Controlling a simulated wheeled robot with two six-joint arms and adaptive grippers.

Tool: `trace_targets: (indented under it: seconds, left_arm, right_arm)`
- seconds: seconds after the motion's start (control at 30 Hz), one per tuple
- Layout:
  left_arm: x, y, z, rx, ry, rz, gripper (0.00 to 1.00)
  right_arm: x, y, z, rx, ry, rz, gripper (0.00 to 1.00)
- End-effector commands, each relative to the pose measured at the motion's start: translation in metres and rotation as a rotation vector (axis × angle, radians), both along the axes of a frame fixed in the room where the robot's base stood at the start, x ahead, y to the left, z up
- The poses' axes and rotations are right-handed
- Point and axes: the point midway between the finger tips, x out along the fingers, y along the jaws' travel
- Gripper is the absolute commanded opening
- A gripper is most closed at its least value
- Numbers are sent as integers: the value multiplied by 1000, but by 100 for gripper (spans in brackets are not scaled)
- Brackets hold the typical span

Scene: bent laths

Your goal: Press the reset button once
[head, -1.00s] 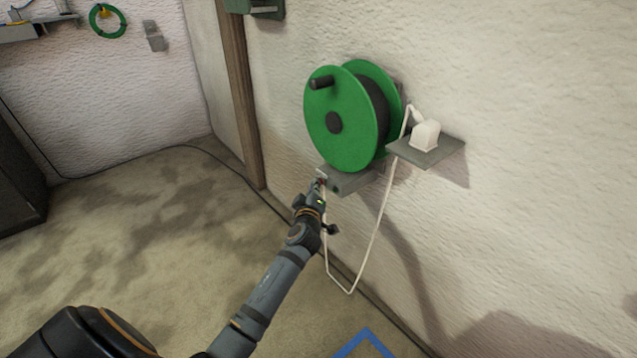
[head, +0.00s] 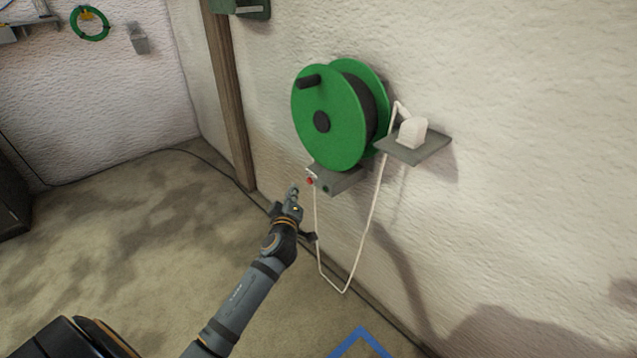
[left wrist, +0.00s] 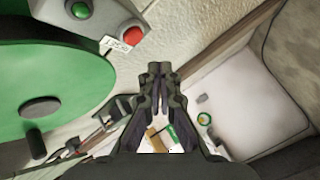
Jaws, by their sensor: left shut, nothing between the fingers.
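A grey box (head: 342,181) sits on the wall under the green cable reel (head: 330,118). On its front are a red button (head: 310,181) and a dark green button (head: 326,188). In the left wrist view the red button (left wrist: 132,36) and the green button (left wrist: 81,10) show at the top, with a small white label (left wrist: 117,45) beside the red one; its lettering is too small to read. My left gripper (head: 294,189) is shut and empty, a little below and left of the red button, apart from it. Its fingers also show in the left wrist view (left wrist: 159,70). My right gripper is not in view.
A grey shelf (head: 425,148) with a white plug-like block (head: 413,132) juts from the wall right of the reel. A white cable (head: 366,240) hangs in a loop below. The floor (head: 130,230) at left is clear.

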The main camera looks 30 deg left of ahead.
Motion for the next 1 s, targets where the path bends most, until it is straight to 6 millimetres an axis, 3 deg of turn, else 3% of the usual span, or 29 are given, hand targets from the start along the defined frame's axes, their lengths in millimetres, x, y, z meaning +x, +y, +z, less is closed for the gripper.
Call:
trace_targets:
  seconds: [0.3, 1.0]
  left_arm:
    - [-24, 10, 0, 1, 0, 0, 0]
    - [-24, 10, 0, -1, 0, 0, 0]
  right_arm:
    - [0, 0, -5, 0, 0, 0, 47]
    - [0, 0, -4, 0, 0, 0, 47]
